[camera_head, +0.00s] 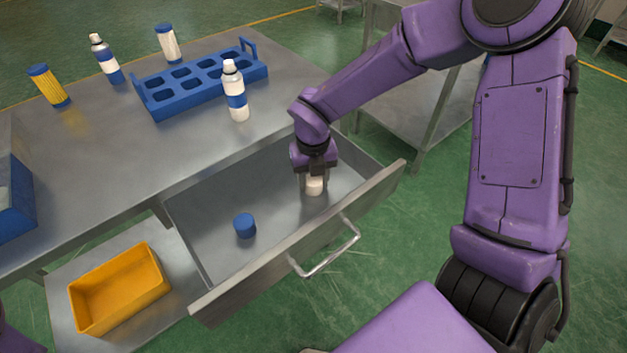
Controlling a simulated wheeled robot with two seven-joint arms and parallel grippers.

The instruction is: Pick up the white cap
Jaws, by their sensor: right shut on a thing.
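The white cap (314,186) is in the right part of the open metal drawer (205,222). My right gripper (314,182) reaches down into the drawer from above and is shut on the white cap. I cannot tell whether the cap still touches the drawer floor. The gripper's fingers hide part of the cap's sides. My left gripper is not in view.
A blue cap (245,226) lies in the drawer. The drawer front with its handle (330,255) stands close to my right gripper. On the table are a blue rack (205,88), a white-and-blue bottle (235,92) and other containers. A yellow bin (120,290) sits below.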

